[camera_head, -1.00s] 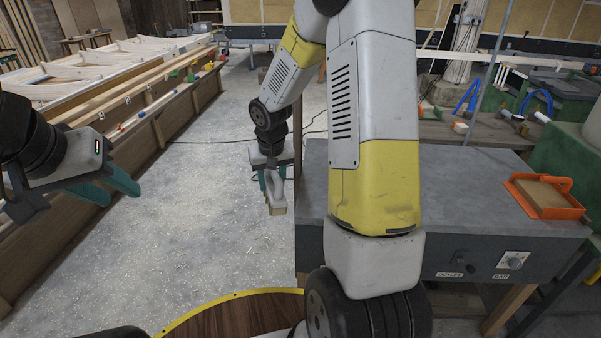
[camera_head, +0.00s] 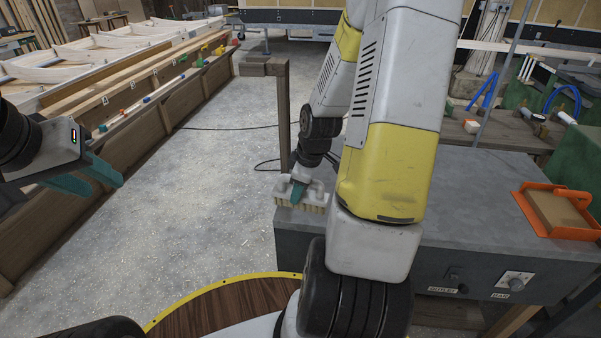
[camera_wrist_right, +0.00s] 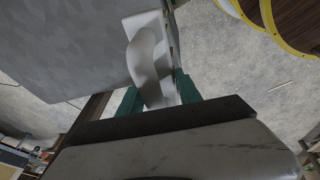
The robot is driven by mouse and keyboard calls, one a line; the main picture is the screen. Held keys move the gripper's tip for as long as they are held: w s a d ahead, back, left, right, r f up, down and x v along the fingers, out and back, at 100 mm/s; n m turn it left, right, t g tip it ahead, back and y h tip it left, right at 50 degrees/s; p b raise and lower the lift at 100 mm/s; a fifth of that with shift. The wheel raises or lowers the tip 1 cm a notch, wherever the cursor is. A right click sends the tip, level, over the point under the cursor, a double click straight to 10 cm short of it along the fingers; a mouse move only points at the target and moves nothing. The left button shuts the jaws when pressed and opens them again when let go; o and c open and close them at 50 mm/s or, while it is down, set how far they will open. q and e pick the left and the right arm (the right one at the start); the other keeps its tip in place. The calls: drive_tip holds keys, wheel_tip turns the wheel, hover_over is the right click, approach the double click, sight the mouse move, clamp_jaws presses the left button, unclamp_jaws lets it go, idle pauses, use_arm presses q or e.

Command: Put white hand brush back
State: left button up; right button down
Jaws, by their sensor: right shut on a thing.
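The white hand brush (camera_head: 313,199) has a pale handle and tan bristles pointing down. My right gripper (camera_head: 297,191) is shut on its handle, at the near left corner of the grey bench top (camera_head: 455,187). In the right wrist view the white brush (camera_wrist_right: 150,60) lies between the teal fingers of my right gripper (camera_wrist_right: 158,95), beside the grey top's edge. I cannot tell whether the bristles touch the top. My left gripper (camera_head: 92,178) is at the left, its two teal fingers apart and nothing between them.
A wooden post (camera_head: 284,115) stands behind the bench's left edge. A long workbench (camera_head: 150,125) with a boat frame runs along the left. The floor between is open.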

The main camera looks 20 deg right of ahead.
drive_tip(key=shift+s+d+f+n, duration=0.15)
drive_tip(key=shift+s+d+n, duration=0.45)
drive_tip(key=shift+d+n, duration=0.1)
drive_tip(key=w+d, duration=0.3)
drive_tip(key=w, duration=0.1)
drive_tip(key=w+d+f, duration=0.1)
drive_tip(key=w+d, duration=0.2)
drive_tip(key=w, duration=0.1)
drive_tip(key=w+d, duration=0.3)
drive_tip(key=w, duration=0.1)
drive_tip(key=shift+w+d+f, duration=0.25)
drive_tip(key=shift+d+f, duration=0.1)
drive_tip(key=shift+d, duration=0.05)
drive_tip(key=shift+s+f, duration=0.1)
drive_tip(key=shift+f, duration=1.55)
drive_tip(key=c, duration=0.8)
unclamp_jaws()
drive_tip(key=shift+f, duration=0.1)
